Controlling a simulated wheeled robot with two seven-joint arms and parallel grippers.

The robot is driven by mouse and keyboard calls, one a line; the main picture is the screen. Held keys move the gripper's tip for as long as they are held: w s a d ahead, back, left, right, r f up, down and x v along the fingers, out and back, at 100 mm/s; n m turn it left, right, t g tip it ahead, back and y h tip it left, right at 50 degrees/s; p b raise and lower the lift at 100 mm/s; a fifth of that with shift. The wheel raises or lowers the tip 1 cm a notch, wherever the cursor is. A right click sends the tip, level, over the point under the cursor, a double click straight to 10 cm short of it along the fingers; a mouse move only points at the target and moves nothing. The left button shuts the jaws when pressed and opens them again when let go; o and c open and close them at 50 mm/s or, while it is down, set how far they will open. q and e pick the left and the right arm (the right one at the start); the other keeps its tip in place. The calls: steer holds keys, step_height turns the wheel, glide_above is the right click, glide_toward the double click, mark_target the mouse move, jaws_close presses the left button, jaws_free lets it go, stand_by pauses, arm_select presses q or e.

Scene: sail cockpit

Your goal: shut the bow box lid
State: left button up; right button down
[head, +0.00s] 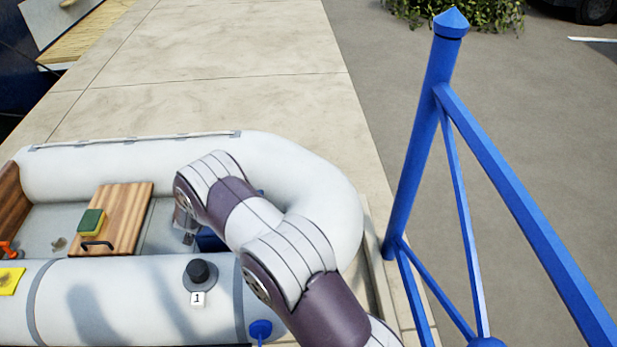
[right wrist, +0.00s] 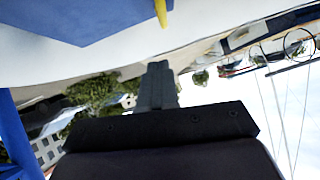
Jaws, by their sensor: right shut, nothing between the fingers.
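A blue box (head: 210,240) sits in the bow of the grey dinghy, mostly hidden behind my right arm. Only a patch of its blue side shows, so I cannot tell from the head view how its lid stands. In the right wrist view a broad blue panel (right wrist: 75,20) fills the top left, with a yellow strip (right wrist: 162,12) beside its right edge. I cannot tell if the panel is the lid. My right gripper (right wrist: 158,72) is shut and empty, below the panel in that picture and apart from it. My left gripper is not in view.
The dinghy's grey tube (head: 320,200) curves around the bow. A wooden seat (head: 130,205) carries a green and yellow sponge (head: 91,222). A black knob (head: 198,271) stands on the near tube. A blue rail (head: 415,150) rises at right. The pale dock (head: 230,80) beyond is clear.

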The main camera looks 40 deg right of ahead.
steer(key=f, duration=0.1)
steer(key=w+a+f+b, duration=0.1)
steer(key=f, duration=0.1)
steer(key=a+f, duration=0.1)
steer(key=shift+w+a+f+b, duration=0.1)
steer(key=shift+w+f+b, duration=0.1)
steer(key=shift+w+b, duration=0.15)
steer(key=shift+w+a+f+b, duration=0.1)
steer(key=shift+a+f+b, duration=0.1)
steer(key=shift+f, duration=0.15)
steer(key=shift+w+a+f+b, duration=0.1)
steer(key=shift+f+b, duration=0.05)
steer(key=shift+f, duration=0.35)
steer(key=shift+s+f, duration=0.1)
steer(key=shift+f, duration=0.05)
